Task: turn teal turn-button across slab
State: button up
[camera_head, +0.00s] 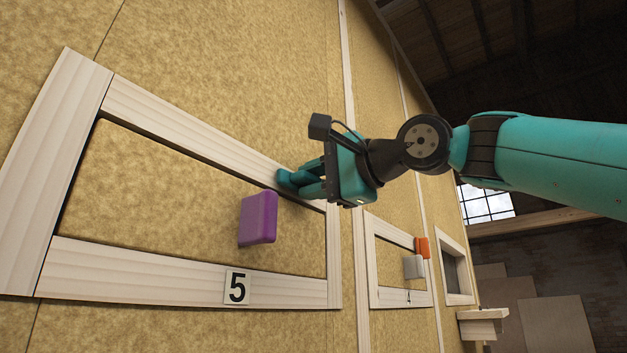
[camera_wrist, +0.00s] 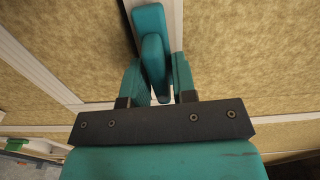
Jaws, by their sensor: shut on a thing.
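The teal turn-button (camera_wrist: 150,40) is between my fingers in the wrist view, with its long side running away from my palm. In the head view the button (camera_head: 286,178) shows only in part, at the upper wooden rail of the frame marked 5, near its right end. My gripper (camera_head: 308,182), also teal, is shut on it; the fingers also show in the wrist view (camera_wrist: 156,70). The tan slab (camera_head: 150,200) sits inside that frame and carries a purple block-like handle (camera_head: 258,218). My fingers hide part of the button, and I cannot tell its exact angle.
A smaller frame (camera_head: 400,298) to the right holds a grey block (camera_head: 413,266) and an orange piece (camera_head: 422,247). Beyond it are another framed opening (camera_head: 456,268) and a pale ledge (camera_head: 483,314). The wall in front of the purple handle is clear.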

jog(key=n, duration=0.4)
jog(key=shift+w+f, duration=0.1)
jog(key=shift+f, duration=0.2)
jog(key=n, duration=0.4)
jog(key=shift+w+d+f, duration=0.1)
jog(key=shift+f, duration=0.1)
jog(key=n, duration=0.2)
jog(key=n+b, duration=0.1)
jog(key=n, duration=0.2)
jog(key=shift+w+d+f, duration=0.15)
jog(key=shift+w+d+n, duration=0.1)
jog(key=shift+w+n, duration=0.05)
jog(key=shift+n, duration=1.95)
jog(key=o, duration=0.7)
